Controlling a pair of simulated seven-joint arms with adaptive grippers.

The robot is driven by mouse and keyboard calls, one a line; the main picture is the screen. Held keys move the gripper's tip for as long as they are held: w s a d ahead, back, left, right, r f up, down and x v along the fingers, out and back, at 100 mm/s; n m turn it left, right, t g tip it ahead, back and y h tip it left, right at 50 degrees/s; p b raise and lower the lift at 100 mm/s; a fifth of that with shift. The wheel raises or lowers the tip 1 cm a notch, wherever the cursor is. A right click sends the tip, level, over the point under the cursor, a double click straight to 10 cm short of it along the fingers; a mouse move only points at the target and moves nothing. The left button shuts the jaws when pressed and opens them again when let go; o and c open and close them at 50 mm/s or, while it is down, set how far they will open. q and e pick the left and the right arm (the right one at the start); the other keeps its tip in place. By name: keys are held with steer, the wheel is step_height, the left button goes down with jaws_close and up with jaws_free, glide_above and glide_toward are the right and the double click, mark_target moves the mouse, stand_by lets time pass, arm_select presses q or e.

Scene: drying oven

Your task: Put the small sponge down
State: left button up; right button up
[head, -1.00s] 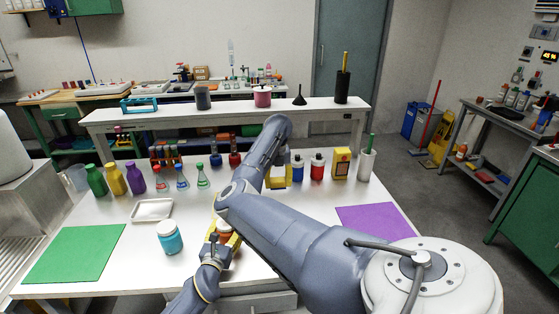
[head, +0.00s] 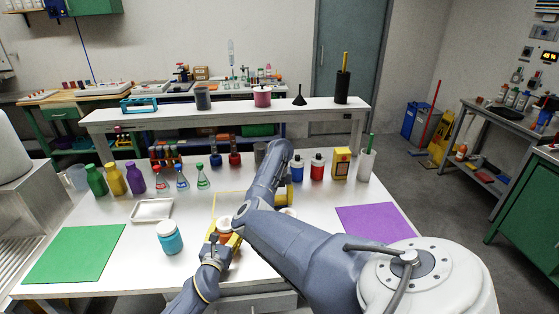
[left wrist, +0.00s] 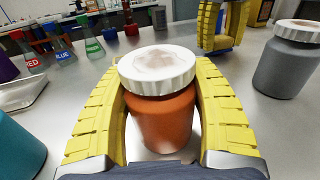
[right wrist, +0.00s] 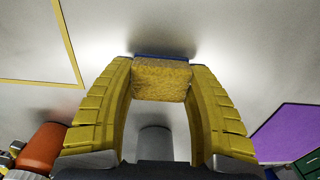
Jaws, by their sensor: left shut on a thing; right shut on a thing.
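The small sponge (right wrist: 162,80), yellow with a blue layer, is between the fingertips of my right gripper (right wrist: 162,82) in the right wrist view. My arm hides it in the head view, and I cannot tell whether it touches the table. The tips of my right gripper also show at the top of the left wrist view (left wrist: 222,35). My left gripper (head: 224,240) is shut around an orange jar with a white lid (left wrist: 163,115), upright on the white table (head: 120,290). A yellow outlined area (right wrist: 40,82) lies left of the sponge in the right wrist view.
A grey jar with a white lid (left wrist: 290,62) stands near the orange one. A teal jar (head: 170,240), a white tray (head: 152,211), a green mat (head: 75,253) and a purple mat (head: 372,222) lie around. Flasks and bottles line the table's back.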

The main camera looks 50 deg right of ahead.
mark_target(279, 198)
steer(key=shift+f, duration=0.35)
steer(key=o, duration=1.1)
steer(key=shift+f, duration=0.1)
steer(key=shift+c, duration=0.2)
step_height(279, 198, up, 12)
steer(key=shift+o, duration=0.8)
